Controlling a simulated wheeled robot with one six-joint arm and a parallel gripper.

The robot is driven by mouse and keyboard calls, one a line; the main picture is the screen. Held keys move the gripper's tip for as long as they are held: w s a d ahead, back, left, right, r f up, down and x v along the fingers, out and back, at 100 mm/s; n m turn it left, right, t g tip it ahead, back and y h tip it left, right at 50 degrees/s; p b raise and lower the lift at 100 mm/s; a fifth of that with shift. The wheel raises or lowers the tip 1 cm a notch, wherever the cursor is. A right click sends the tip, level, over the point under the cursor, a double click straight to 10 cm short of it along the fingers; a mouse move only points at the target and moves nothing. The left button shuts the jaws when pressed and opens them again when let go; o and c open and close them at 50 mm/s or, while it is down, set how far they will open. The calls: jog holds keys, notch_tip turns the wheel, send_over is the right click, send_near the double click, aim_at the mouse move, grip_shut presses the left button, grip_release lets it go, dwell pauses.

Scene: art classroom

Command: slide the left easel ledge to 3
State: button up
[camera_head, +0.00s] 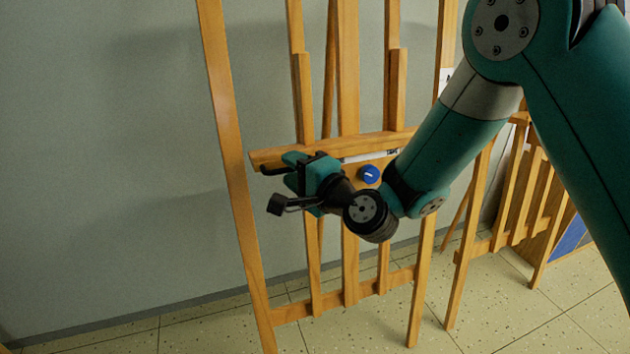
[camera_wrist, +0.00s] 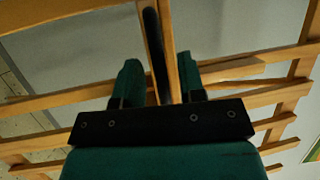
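The left easel (camera_head: 228,110) is a tall wooden frame by the wall. Its ledge (camera_head: 262,157) is a horizontal wooden bar across the uprights, with a pale strip and a round blue knob (camera_head: 369,174) just below it. My gripper (camera_head: 283,170) is at the ledge's left end, its fingers parted around a dark handle-like bar (camera_head: 270,171). In the wrist view a wooden bar (camera_wrist: 172,55) with a dark bar (camera_wrist: 156,50) along it runs between my two green fingers (camera_wrist: 161,80); a narrow gap shows on the left. Scale numbers are not readable.
Another wooden easel (camera_head: 462,270) stands to the right, with more wooden frames and a blue panel behind it. The plain wall (camera_head: 110,150) is behind the left easel. The speckled floor (camera_head: 220,325) is clear in front.

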jog(key=b+v, duration=1.7)
jog(key=b, duration=0.2)
jog(key=shift+s, duration=0.15)
